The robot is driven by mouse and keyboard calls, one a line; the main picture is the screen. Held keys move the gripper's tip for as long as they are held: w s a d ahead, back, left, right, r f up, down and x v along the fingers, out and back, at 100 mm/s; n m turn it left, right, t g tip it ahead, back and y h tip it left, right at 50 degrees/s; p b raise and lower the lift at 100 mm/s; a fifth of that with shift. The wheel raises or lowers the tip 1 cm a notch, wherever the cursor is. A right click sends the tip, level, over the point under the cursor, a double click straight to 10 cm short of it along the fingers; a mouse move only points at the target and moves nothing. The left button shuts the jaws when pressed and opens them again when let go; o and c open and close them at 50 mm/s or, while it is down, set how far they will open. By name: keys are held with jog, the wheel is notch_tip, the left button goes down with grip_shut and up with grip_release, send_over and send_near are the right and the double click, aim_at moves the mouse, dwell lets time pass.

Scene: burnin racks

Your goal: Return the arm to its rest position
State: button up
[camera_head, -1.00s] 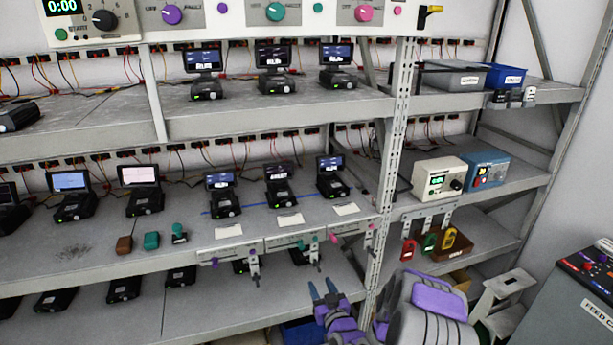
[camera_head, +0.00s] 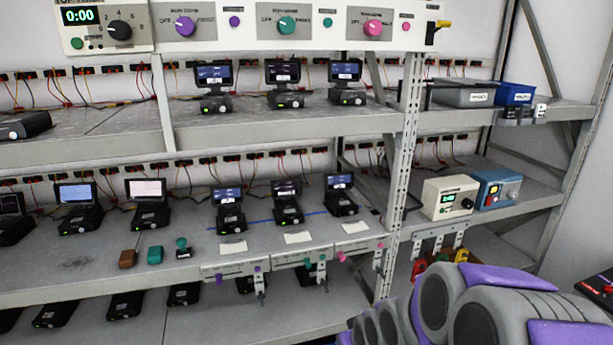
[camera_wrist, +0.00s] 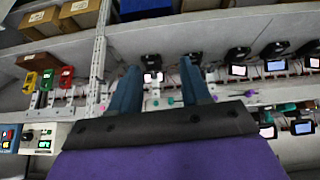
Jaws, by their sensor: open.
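My arm (camera_head: 468,305) shows at the lower right of the head view as folded grey and purple links in front of the rack. My gripper is out of sight there. In the wrist view my gripper (camera_wrist: 158,88) has two blue-grey fingers standing apart, with nothing held between them. The wrist picture shows the rack upside down, and the shelf with its devices lies beyond the fingertips. I cannot tell the exact distance from the fingertips to the shelf.
A steel rack post (camera_head: 400,190) stands just behind my arm. Devices with screens (camera_head: 286,205) fill the middle shelf. A white meter box (camera_head: 447,198) and a blue box (camera_head: 495,189) stand on the right shelf. Coloured padlocks hang below, partly hidden by my arm.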

jog(key=s+d+r+m+g+b, duration=0.1)
jog(key=s+r+g, duration=0.1)
jog(key=s, duration=0.9)
jog(key=s+d+r+m+g+h, duration=0.1)
jog(key=s+r+g, duration=0.1)
jog(key=s, duration=0.9)
jog(key=s+d+r+m+g+b, duration=0.1)
jog(key=s+r+g, duration=0.2)
jog(key=s, duration=0.8)
jog(key=shift+d+m+g+h+b, duration=0.25)
jog(key=shift+m+g+h+b, duration=0.05)
jog(key=shift+g, duration=0.2)
